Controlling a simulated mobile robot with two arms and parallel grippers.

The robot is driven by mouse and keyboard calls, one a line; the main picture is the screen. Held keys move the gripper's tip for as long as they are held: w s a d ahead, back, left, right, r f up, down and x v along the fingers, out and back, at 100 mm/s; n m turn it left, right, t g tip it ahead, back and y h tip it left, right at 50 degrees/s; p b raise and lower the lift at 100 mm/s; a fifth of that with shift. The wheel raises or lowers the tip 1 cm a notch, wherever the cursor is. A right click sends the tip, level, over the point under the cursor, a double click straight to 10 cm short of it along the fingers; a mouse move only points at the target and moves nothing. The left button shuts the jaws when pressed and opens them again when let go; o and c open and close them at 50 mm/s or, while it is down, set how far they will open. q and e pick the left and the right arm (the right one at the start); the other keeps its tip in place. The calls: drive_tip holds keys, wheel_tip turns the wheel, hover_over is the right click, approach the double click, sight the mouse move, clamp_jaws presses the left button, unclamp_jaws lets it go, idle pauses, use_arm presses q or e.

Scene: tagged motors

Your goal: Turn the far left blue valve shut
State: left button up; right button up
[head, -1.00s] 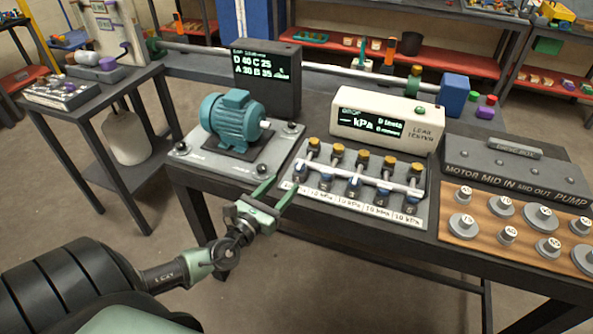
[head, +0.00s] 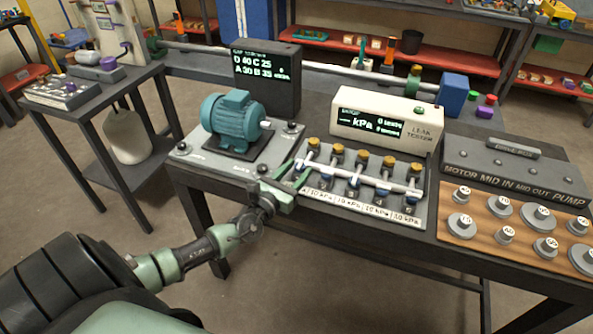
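The valve manifold (head: 410,208) is a grey plate with a pale horizontal pipe and a row of several blue valves under brass caps. The far left blue valve is at the left end of the row, below its brass cap (head: 314,143), and is mostly hidden by my gripper. My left gripper (head: 296,173) has green fingers spread apart, with the tips at that valve. I cannot tell whether they touch it. My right gripper is not in view.
A teal motor (head: 233,121) on a grey plate stands just left of the manifold. A white leak tester (head: 386,117) stands behind it. A grey box (head: 515,168) and a wooden board with several weights (head: 462,222) are to the right.

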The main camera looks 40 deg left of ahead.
use_arm(q)
clamp_jaws()
drive_tip(key=shift+d+r+n+y+p, duration=0.2)
drive_tip(key=shift+n+y+p, duration=0.4)
drive_tip(key=shift+y+p, duration=0.3)
drive_tip(key=n+y+p, duration=0.2)
drive_tip(key=y, duration=0.1)
drive_tip(key=shift+w+d+g+p, duration=0.1)
drive_tip(key=shift+d+g+p, duration=0.05)
drive_tip(key=shift+g+p, duration=0.2)
drive_tip(key=shift+f+n+g+y, duration=0.1)
drive_tip(key=shift+n+g+y, duration=0.3)
drive_tip(key=shift+y, duration=0.3)
drive_tip(key=shift+w+d+f+n+g+y, duration=0.15)
drive_tip(key=shift+n+g+y, duration=0.3)
drive_tip(key=shift+n+y, duration=0.5)
drive_tip(key=n+g+y+b, duration=0.1)
drive_tip(key=n+g+y, duration=0.1)
drive_tip(key=y, duration=0.1)
drive_tip(key=shift+d, duration=0.15)
drive_tip(key=shift+n+g+y, duration=0.55)
drive_tip(key=shift+g+y, duration=0.15)
drive_tip(key=shift+y, duration=0.05)
